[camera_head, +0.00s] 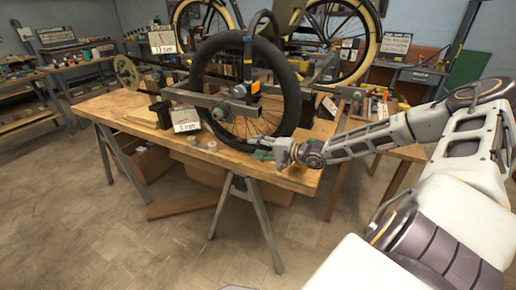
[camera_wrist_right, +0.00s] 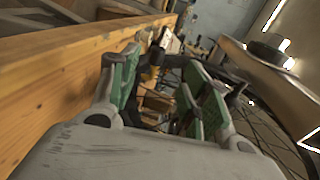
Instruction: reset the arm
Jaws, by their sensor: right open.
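My right arm (camera_head: 372,138) reaches in from the right in the head view, stretched towards the front right edge of the wooden workbench. My right gripper (camera_head: 264,153) is at that edge, in front of the lower part of the upright bicycle wheel (camera_head: 197,75). In the right wrist view the two green-padded fingers of the right gripper (camera_wrist_right: 160,92) stand apart with nothing clearly held between them. The bench edge (camera_wrist_right: 60,75) runs along the left of that view, and wheel spokes show on the right. My left gripper is in neither view.
The workbench (camera_head: 125,104) holds a wheel stand, a black cup (camera_head: 162,115), a white sign (camera_head: 187,127) and a tape roll (camera_head: 212,146). A trestle leg (camera_head: 258,215) stands below. The floor (camera_head: 130,250) in front is clear. Shelves and other benches line the back.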

